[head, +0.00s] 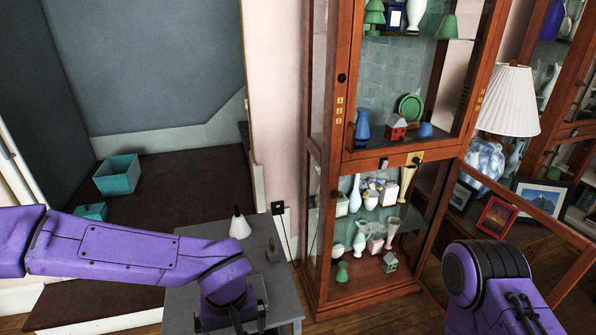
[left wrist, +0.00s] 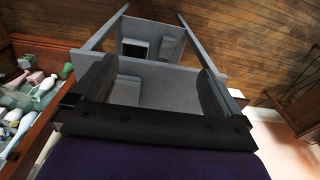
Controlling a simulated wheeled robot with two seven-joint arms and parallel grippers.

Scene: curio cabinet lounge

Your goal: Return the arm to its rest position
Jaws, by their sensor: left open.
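My purple left arm comes in from the left in the head view and bends down over a small grey side table (head: 188,290). The left gripper (head: 238,318) shows there as a dark body below the purple wrist, with its fingertips hidden. In the left wrist view the gripper (left wrist: 152,88) is open, its two fingers wide apart with nothing between them. The grey table frame (left wrist: 150,82) lies beyond the fingers. My right arm shows only as a purple and black joint at the lower right of the head view; its gripper is out of view.
A white cone-shaped thing (head: 239,225) stands on the grey table near my left forearm. A wooden glass cabinet (head: 330,160) with several ornaments stands right of the table. Teal boxes (head: 118,175) sit on the dark platform behind the arm. A white lamp (head: 508,100) stands at right.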

